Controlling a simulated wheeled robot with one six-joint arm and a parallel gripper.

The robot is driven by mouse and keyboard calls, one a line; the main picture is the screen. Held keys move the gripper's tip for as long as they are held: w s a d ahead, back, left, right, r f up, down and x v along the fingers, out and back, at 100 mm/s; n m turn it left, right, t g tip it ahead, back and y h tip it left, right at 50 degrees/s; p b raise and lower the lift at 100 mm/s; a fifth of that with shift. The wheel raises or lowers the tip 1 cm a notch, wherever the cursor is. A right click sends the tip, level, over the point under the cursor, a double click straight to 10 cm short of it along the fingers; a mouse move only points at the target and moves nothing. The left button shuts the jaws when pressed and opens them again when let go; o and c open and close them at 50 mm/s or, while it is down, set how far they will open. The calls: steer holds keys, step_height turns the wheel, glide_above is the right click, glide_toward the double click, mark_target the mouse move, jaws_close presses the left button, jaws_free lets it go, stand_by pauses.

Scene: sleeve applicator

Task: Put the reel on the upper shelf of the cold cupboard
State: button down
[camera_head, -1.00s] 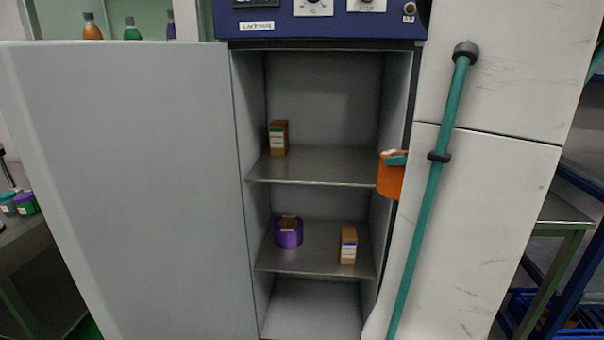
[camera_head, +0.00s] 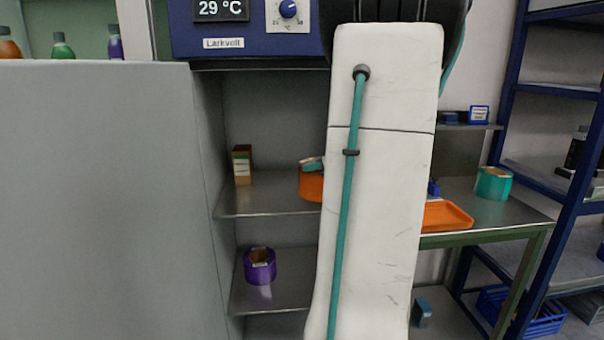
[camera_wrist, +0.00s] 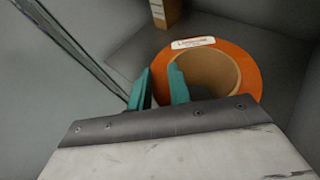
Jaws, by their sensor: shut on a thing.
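My gripper (camera_head: 312,164), with teal fingers, is shut on the wall of an orange reel (camera_head: 311,186). In the wrist view my gripper (camera_wrist: 163,88) has one finger outside the reel (camera_wrist: 247,77) and one in its brown core. A white label lies on the reel's top rim. The reel is at the upper shelf (camera_head: 262,203) of the open cupboard (camera_head: 208,140), right of a small brown box (camera_head: 243,165). I cannot tell whether the reel touches the shelf. My arm hides the right part of both shelves. The cupboard's display (camera_head: 220,9) reads 29 °C.
The open cupboard door (camera_head: 95,200) fills the left. A purple reel (camera_head: 260,266) sits on the lower shelf (camera_head: 270,298). Right of my arm, a bench (camera_head: 520,215) holds an orange tray (camera_head: 448,214) and a teal reel (camera_head: 494,184). Blue racking stands at far right.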

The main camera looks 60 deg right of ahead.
steer(key=w+d+f, duration=0.4)
steer(key=w+d, duration=0.1)
steer(key=w, duration=0.2)
steer(key=shift+d, duration=0.15)
steer(key=c, duration=1.3)
jaws_free()
steer(key=shift+f, duration=0.15)
